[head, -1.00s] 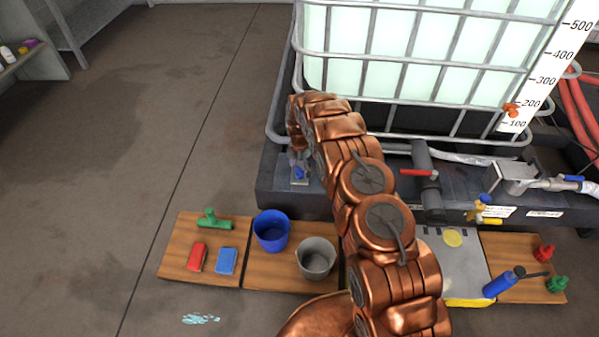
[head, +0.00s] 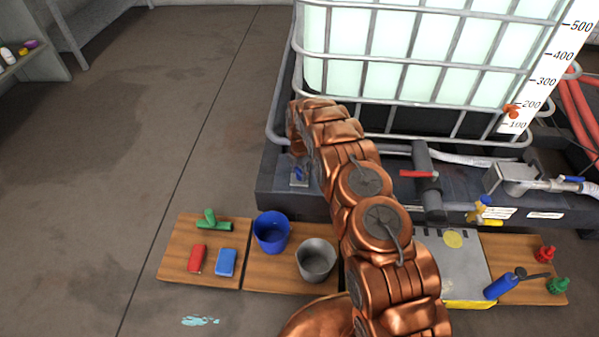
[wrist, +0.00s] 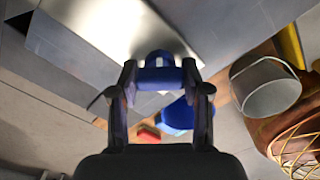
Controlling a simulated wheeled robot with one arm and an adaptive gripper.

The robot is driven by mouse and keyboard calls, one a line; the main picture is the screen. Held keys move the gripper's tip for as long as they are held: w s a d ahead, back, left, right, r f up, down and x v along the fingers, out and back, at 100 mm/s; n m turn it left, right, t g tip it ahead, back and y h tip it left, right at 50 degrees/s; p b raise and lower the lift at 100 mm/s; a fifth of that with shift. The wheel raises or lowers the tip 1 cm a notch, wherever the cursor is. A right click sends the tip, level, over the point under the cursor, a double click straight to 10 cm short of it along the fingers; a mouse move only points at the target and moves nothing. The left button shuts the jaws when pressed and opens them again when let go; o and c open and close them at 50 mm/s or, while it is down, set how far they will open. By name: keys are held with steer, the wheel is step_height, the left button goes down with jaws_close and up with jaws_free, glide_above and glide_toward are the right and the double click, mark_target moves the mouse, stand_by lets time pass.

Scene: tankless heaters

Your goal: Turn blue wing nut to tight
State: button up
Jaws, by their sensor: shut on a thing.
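The blue wing nut (head: 299,174) is at a small light metal plate (head: 299,183) on the front left of the dark tank base in the head view. In the wrist view the blue wing nut (wrist: 157,76) sits between my two fingertips. My gripper (wrist: 158,80) is shut on it, one finger on each side. In the head view my copper arm reaches to the plate and hides most of the gripper. The wing nut's exact angle and any tightness mark cannot be made out.
The caged white tank (head: 420,50) stands behind, above the dark base (head: 275,200). A red-handled valve (head: 420,174) is to the right. Wooden boards on the floor hold a blue bucket (head: 271,232), a grey bucket (head: 317,262) and small tools.

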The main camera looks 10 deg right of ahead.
steer(key=shift+m, duration=0.3)
steer(key=m+p, duration=0.1)
steer(key=m, duration=0.1)
steer(key=shift+m+p, duration=0.3)
steer(key=m+p, duration=0.1)
steer(key=m, duration=0.3)
steer(key=shift+m, duration=0.3)
steer(key=m+p, duration=0.1)
steer(key=m, duration=0.3)
steer(key=shift+m, duration=0.3)
steer(key=m+p, duration=0.1)
steer(key=m, duration=0.2)
steer(key=shift+m, duration=0.3)
steer(key=m, duration=0.6)
steer(key=shift+w+p, duration=0.1)
steer(key=shift+p, duration=0.25)
steer(key=shift+m+p, duration=0.3)
steer(key=shift+m, duration=2.4)
